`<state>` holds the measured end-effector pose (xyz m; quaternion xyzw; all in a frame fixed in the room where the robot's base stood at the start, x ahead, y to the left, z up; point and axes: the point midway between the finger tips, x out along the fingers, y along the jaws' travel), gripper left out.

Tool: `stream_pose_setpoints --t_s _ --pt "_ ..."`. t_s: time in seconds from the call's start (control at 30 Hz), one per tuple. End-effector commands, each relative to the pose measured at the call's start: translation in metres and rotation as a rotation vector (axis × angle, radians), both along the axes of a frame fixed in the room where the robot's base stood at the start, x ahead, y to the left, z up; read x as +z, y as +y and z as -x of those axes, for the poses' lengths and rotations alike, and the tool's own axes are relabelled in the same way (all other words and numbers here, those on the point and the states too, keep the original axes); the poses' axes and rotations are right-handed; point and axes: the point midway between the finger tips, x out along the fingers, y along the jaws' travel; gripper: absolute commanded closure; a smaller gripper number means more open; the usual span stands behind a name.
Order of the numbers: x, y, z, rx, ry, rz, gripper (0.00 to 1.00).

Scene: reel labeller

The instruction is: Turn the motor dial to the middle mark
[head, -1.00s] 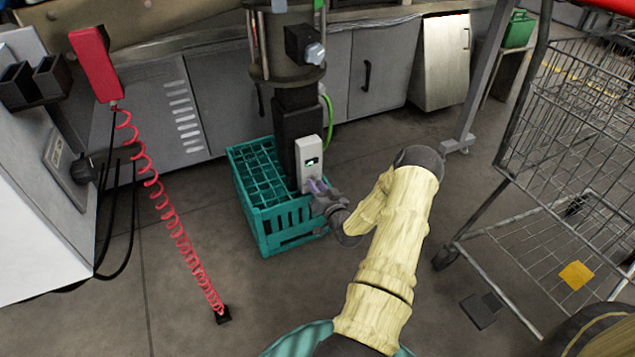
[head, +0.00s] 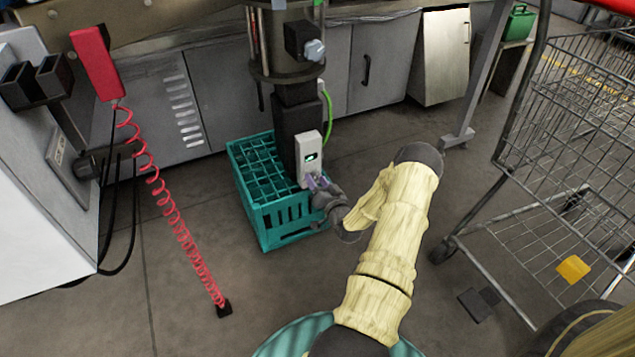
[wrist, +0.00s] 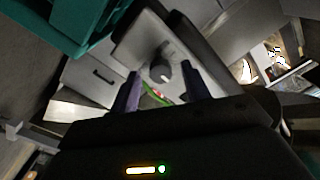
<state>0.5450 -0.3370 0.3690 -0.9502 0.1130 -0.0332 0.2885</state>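The motor housing is a pale grey box (head: 309,153) with a small lit green display, fixed to a black column. In the wrist view its face (wrist: 142,42) carries a dark round dial (wrist: 161,65) with a light mark on its rim. My gripper (wrist: 160,92) is open, its two purple-grey fingers apart on either side below the dial, with nothing between them. In the head view my gripper (head: 314,182) is at the lower end of the box; the dial is hidden there. The dial's scale marks are too small to read.
A teal crate (head: 270,219) stands on the floor behind my gripper; its edge also shows in the wrist view (wrist: 75,28). A wire cart (head: 560,170) stands at right. A red coiled cord (head: 172,215) hangs at left. A green cable (head: 329,120) runs behind the box.

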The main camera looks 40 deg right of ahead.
Motion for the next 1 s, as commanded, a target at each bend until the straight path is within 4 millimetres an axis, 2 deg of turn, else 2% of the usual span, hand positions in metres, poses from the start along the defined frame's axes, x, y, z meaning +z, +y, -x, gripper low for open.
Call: stream_pose_setpoints --t_s 0.2,0.37,1.0 --pt "0.001 0.000 0.001 0.000 -0.001 0.001 0.53" --pt "0.002 0.003 0.014 -0.001 0.001 0.000 0.53" --pt "0.003 0.032 0.135 -0.001 0.003 -0.003 0.53"
